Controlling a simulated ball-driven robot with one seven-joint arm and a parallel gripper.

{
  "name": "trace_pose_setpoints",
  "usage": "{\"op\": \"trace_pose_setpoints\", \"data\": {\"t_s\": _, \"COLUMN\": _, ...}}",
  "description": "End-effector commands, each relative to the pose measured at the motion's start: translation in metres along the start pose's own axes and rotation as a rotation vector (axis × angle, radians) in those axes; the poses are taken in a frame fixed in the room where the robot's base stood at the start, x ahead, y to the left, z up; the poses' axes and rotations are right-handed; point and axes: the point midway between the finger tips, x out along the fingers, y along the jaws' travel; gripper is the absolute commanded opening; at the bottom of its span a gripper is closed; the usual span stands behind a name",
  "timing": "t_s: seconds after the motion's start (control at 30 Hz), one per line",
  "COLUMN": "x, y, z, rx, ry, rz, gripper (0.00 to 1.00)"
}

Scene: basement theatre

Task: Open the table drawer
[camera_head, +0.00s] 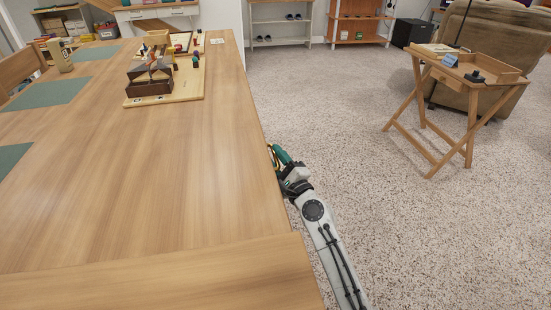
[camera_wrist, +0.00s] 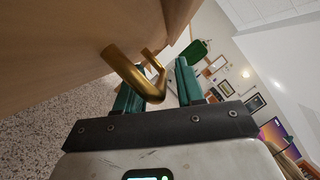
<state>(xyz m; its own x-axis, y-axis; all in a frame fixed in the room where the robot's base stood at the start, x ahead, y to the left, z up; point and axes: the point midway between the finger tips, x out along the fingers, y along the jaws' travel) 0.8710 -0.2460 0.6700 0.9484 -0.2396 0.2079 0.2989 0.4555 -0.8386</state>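The long wooden table (camera_head: 170,150) fills the left of the head view. A brass handle (camera_wrist: 128,72) stands out from a wooden front (camera_wrist: 60,40) in the wrist view. A small part of the brass also shows at the table's right edge in the head view (camera_head: 270,155). My gripper (camera_head: 281,155) is beside that edge. In the wrist view its teal fingers (camera_wrist: 159,85) are apart, with the handle's bar reaching between them and overlapping the left finger. Contact with the handle cannot be told. The drawer's outline and any opening are not clear.
A wooden board (camera_head: 190,88) with small boxes and figures stands at the table's far end. Green placemats (camera_head: 45,94) lie along its left side. A folding tray table (camera_head: 470,85) and a brown armchair (camera_head: 500,45) stand at the right. The speckled floor between is clear.

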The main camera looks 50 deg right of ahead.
Motion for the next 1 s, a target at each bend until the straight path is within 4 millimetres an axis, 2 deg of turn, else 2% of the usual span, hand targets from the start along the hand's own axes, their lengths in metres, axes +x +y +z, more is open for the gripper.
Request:
{"op": "trace_pose_setpoints", "data": {"t_s": 0.07, "x": -0.0001, "y": -0.0001, "z": 0.0000, "rx": 0.000, "ry": 0.000, "rz": 0.000, "gripper": 0.37}}
{"op": "trace_pose_setpoints", "data": {"t_s": 0.47, "x": -0.0003, "y": -0.0001, "z": 0.0000, "rx": 0.000, "ry": 0.000, "rz": 0.000, "gripper": 0.00}}
{"op": "trace_pose_setpoints", "data": {"t_s": 1.0, "x": -0.0018, "y": -0.0010, "z": -0.0033, "rx": 0.000, "ry": 0.001, "rz": 0.000, "gripper": 0.00}}
